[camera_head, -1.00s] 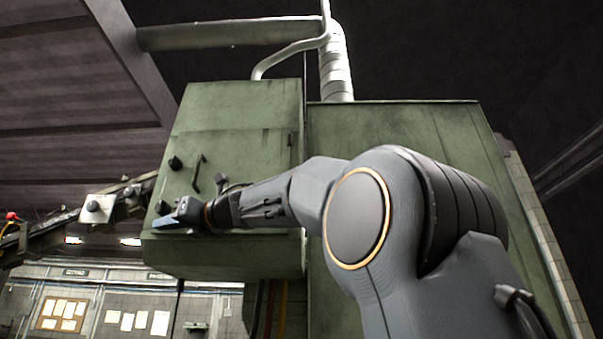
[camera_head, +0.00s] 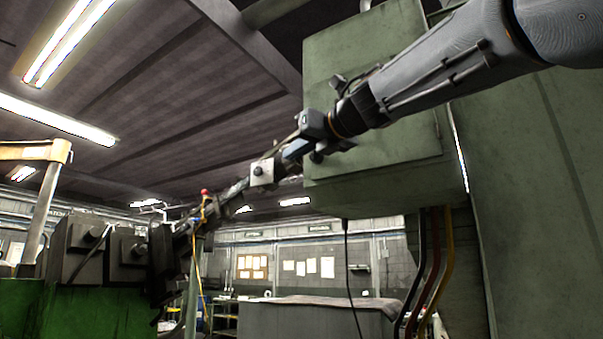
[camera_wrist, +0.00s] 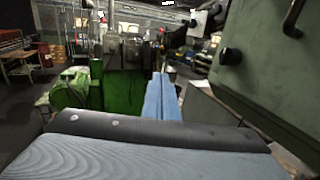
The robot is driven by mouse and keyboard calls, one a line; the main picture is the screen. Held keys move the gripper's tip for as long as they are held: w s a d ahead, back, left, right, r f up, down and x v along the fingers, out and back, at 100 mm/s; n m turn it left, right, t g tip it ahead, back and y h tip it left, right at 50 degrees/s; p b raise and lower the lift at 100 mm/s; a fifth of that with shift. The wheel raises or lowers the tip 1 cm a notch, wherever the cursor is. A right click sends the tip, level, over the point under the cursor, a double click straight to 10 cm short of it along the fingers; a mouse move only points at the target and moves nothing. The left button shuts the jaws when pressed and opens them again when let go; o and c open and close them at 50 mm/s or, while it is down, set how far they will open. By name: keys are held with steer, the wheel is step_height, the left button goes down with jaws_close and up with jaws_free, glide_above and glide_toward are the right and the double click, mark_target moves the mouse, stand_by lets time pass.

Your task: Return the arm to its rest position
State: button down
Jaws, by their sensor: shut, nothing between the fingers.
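My arm reaches in from the upper right of the head view, held out in front of the green cabinet. My gripper (camera_head: 292,152) is at its end, pointing left, beside the cabinet's left edge. In the wrist view the two blue fingers (camera_wrist: 161,98) lie side by side with no gap. They are shut and hold nothing.
The green cabinet (camera_head: 375,160) is close behind my arm; it also fills the right of the wrist view (camera_wrist: 265,70). A grey box on a sloping rail (camera_head: 262,173) is close to the gripper. A green machine (camera_head: 95,310) stands lower left. Cables (camera_head: 432,270) hang below the cabinet.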

steer(key=shift+s+a, duration=0.1)
